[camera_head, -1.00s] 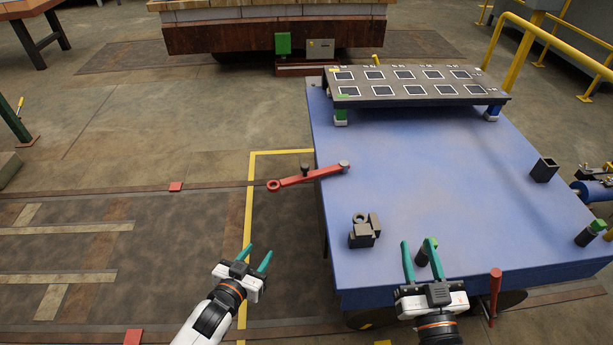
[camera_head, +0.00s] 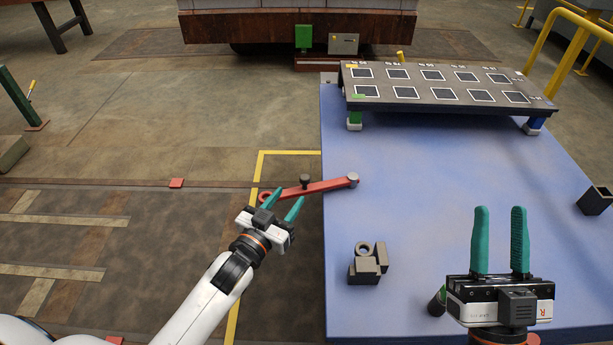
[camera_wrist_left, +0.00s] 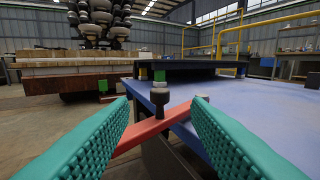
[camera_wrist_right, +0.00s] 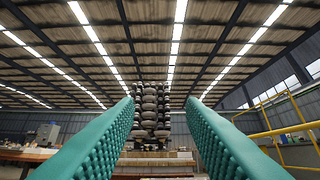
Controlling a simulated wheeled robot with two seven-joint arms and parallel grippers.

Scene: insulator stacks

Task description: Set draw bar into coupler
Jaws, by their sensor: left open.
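The red draw bar (camera_head: 325,186) is pivoted at a grey pin on the left edge of the blue cart top. It sticks out to the left, with a ring at its free end and a dark knob (camera_head: 304,180) on top. My left gripper (camera_head: 282,204) is open just in front of the bar. In the left wrist view the bar (camera_wrist_left: 150,130) and knob (camera_wrist_left: 160,98) lie ahead between the fingers, not gripped. The dark coupler (camera_head: 365,268), perhaps, is a block with a ring on the cart top. My right gripper (camera_head: 500,240) is open and empty above the cart's front part.
A raised dark panel with white-edged squares (camera_head: 432,76) stands at the cart's back. A dark square socket (camera_head: 596,200) is at the right edge. A rust-red wagon (camera_head: 240,27) with a green box (camera_head: 303,37) stands beyond.

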